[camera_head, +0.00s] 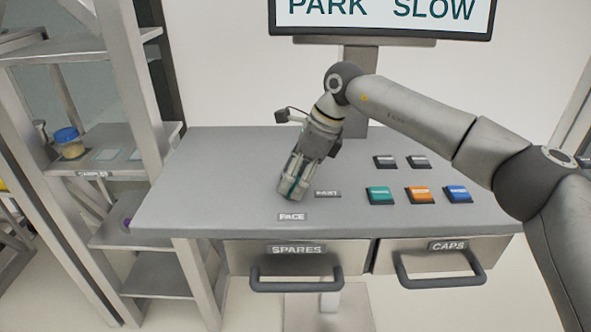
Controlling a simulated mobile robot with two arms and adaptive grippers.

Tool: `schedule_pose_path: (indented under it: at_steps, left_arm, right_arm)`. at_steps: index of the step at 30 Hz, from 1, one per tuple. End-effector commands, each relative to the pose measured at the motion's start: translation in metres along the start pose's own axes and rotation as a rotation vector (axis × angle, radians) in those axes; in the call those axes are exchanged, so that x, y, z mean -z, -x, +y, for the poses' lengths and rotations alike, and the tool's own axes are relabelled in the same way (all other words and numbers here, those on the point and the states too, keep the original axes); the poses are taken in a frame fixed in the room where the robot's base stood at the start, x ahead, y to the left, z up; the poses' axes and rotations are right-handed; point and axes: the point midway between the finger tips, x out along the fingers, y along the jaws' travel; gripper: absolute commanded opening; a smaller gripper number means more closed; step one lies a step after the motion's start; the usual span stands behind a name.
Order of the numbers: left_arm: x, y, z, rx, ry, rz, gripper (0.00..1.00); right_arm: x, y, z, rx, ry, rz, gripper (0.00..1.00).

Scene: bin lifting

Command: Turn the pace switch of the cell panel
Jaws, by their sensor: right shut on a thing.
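The grey cell panel (225,195) is a bench top with labels and buttons on it. The PACE label (292,217) lies near its front edge. My right gripper (289,192) comes down from above, tilted, just behind that label. It is shut on the pace switch, which its fingers almost wholly hide, so I cannot tell which way the switch points. A second label (328,194) lies just right of the fingers. The screen (380,14) above reads PARK SLOW. My left gripper is not in view.
Green (380,195), orange (420,195) and blue (457,194) buttons sit right of the gripper, with two dark ones (385,161) behind. Drawers marked SPARES (297,250) and CAPS (448,246) have protruding handles. A shelf rack (105,160) holding a blue-lidded jar (69,144) stands left. The panel's left part is clear.

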Motion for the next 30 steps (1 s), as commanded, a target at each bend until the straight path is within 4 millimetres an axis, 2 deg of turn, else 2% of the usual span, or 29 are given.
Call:
schedule_pose_path:
  at_steps: [10,26,27,30]
  left_arm:
    - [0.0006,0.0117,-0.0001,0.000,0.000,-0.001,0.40]
    - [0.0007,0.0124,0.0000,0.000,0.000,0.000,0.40]
    - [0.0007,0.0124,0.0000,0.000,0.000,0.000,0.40]
    - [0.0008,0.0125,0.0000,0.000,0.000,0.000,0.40]
  right_arm:
    - [-0.0012,0.0005,-0.0010,-0.051,0.128,0.000,0.31]
    - [-0.0013,-0.0005,-0.0007,-0.059,0.153,0.001,0.31]
    - [-0.0013,-0.0005,-0.0007,-0.059,0.153,0.001,0.58]
    - [-0.0013,-0.0005,-0.0007,-0.059,0.152,0.001,0.71]
